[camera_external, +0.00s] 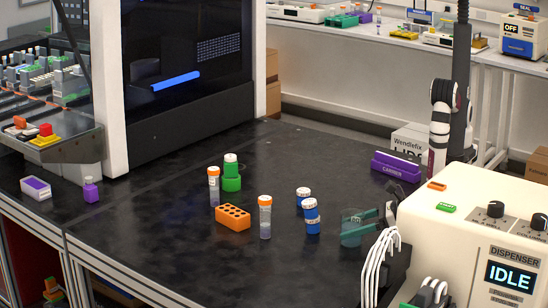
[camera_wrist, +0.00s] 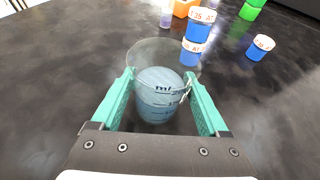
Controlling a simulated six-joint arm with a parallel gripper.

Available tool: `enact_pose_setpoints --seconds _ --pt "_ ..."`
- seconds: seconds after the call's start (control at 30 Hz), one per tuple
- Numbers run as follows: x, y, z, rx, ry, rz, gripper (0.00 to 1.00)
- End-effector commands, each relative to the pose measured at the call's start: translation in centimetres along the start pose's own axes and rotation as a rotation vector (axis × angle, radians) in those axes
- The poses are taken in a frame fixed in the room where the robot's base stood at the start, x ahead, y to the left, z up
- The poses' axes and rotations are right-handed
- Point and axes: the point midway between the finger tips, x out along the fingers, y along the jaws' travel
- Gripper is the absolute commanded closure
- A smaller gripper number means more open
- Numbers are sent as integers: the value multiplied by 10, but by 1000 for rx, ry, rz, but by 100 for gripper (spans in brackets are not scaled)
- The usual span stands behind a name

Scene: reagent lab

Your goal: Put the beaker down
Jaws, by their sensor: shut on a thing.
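A clear glass beaker (camera_wrist: 162,92) with printed volume marks and pale blue liquid is between the two green fingers of my gripper (camera_wrist: 163,100) in the wrist view. The fingers press on its sides, and it looks upright. In the external view the beaker (camera_external: 351,238) is at the right, beside the dispenser, with my gripper (camera_external: 362,222) around it. Its base is close to the dark bench top; I cannot tell whether it touches.
Blue jars with white lids (camera_external: 312,217) stand just left of the beaker. An orange rack (camera_external: 233,217), capped tubes and green jars (camera_external: 231,178) are further left. The dispenser (camera_external: 480,235) stands at the right, a purple carrier (camera_external: 396,167) behind. The front bench is clear.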

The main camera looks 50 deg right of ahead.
Motion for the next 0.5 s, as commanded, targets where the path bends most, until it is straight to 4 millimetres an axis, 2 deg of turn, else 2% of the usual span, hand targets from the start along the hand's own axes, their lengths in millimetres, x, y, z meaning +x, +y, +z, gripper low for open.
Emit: enact_pose_setpoints --seconds 0.1,0.13,0.2,0.27,0.5 --pt "1 0 -2 0 0 -1 92" --pt "1 0 -2 -1 0 -1 21" --pt "1 0 -2 0 0 0 8" --pt "1 0 -2 0 0 -1 0" --pt "0 0 0 0 0 0 0"
